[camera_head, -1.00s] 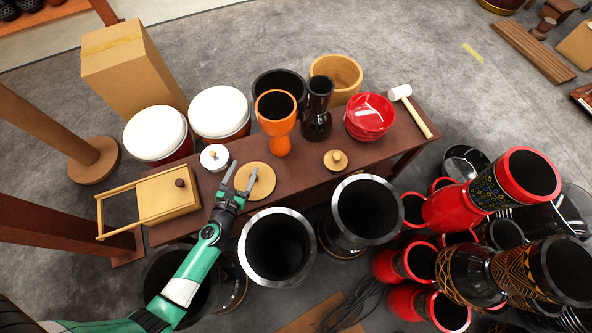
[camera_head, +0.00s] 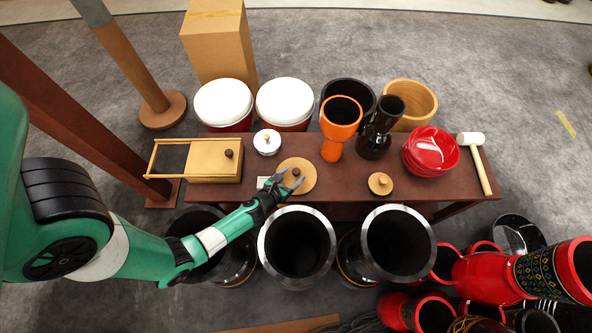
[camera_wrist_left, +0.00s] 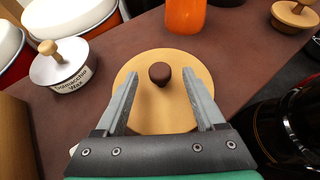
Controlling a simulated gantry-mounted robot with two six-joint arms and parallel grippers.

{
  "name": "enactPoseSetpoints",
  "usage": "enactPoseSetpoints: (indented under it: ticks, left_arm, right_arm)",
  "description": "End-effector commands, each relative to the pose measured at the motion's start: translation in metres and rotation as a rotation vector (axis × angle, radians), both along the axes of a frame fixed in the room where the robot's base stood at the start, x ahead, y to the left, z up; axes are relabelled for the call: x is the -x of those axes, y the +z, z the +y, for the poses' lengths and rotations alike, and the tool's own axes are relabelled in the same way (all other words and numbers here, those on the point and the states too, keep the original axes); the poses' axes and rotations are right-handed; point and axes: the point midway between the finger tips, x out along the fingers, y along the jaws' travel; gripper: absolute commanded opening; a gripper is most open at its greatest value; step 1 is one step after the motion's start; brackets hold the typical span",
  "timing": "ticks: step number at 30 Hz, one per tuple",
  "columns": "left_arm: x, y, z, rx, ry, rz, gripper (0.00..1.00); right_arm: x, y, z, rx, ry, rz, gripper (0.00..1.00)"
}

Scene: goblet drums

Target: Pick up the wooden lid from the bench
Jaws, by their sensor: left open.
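A round wooden lid (camera_head: 306,184) with a dark brown knob lies flat on the dark wooden bench (camera_head: 340,184). In the left wrist view the lid (camera_wrist_left: 150,70) lies beneath my left gripper, and its dark knob (camera_wrist_left: 160,73) shows between the two fingers. My left gripper (camera_head: 290,183) is open and empty, with its fingers over the lid. My right gripper is not in view.
A small white lidded pot (camera_head: 267,142) stands behind and left of the lid, and a wooden box (camera_head: 214,161) is further left. An orange goblet drum (camera_head: 340,120) stands behind. Large open drums (camera_head: 297,247) stand in front of the bench. A red bowl (camera_head: 431,152) and mallet (camera_head: 474,160) are at right.

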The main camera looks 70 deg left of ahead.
Motion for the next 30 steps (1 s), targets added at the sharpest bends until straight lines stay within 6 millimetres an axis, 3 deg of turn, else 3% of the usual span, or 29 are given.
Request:
enactPoseSetpoints:
  ticks: [4, 12, 24, 30]
  left_arm:
    - [-0.017, -0.013, 0.013, -0.001, 0.001, -0.001, 0.71]
    - [-0.019, -0.012, 0.014, -0.001, 0.000, -0.001, 0.69]
    - [-0.019, -0.012, 0.014, -0.001, 0.000, 0.000, 0.00]
    - [-0.019, -0.012, 0.014, -0.001, -0.001, -0.001, 0.00]
  right_arm:
    - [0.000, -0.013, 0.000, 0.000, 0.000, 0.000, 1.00]
    - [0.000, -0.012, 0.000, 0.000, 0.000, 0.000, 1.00]
    - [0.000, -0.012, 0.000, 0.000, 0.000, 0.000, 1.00]
    - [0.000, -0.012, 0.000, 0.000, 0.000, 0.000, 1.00]
